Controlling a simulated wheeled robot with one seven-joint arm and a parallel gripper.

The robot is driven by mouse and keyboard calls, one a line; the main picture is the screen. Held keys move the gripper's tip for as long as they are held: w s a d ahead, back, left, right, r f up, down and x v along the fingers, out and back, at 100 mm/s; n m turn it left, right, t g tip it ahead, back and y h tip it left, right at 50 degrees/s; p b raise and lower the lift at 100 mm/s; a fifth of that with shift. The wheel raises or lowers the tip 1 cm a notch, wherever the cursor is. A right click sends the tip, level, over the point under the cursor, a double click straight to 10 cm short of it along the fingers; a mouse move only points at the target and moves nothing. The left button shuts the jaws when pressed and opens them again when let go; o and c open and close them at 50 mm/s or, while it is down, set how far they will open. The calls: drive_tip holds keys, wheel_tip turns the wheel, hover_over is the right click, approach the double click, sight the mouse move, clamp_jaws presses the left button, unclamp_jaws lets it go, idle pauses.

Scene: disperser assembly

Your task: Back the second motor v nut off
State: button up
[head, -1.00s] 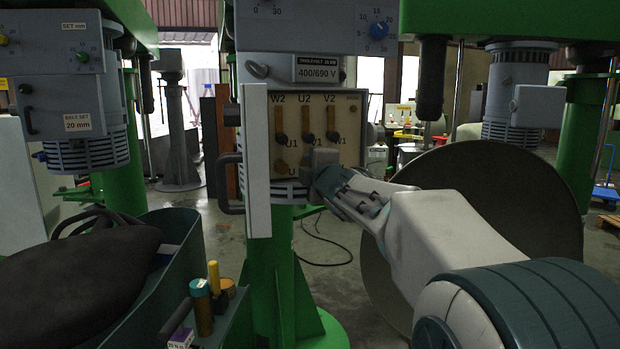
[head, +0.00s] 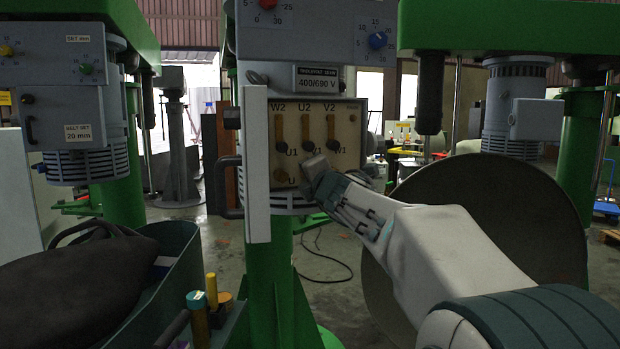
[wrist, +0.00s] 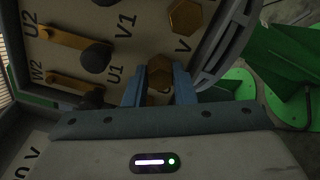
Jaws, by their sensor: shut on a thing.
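The grey motor's terminal board (head: 350,115) shows brass links marked W2, U2 and V2. A brass hex nut (head: 281,173) sits at its lower left, by a letter U. In the wrist view my gripper (wrist: 160,88) is shut on a brass hex V nut (wrist: 159,70), one finger on either side, with a V printed just beside it. The nut looks close to the board; I cannot tell how far it is along its stud. Another brass nut (wrist: 184,17) is apart, farther up. In the head view my gripper (head: 313,168) hides the V nut.
A white open cover (head: 257,165) stands along the board's left edge. A large grey disc (head: 490,190) is behind my arm. A bin with a dark bag (head: 65,295) and a tray with small cylinders (head: 205,310) are at the lower left.

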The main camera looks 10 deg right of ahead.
drive_tip(key=o, duration=1)
drive_tip(key=s, duration=0.4)
drive_tip(key=s+d, duration=0.1)
drive_tip(key=s, duration=0.4)
drive_tip(key=s+p, duration=0.1)
drive_tip(key=s, duration=0.3)
drive_tip(key=shift+s+d, duration=0.35)
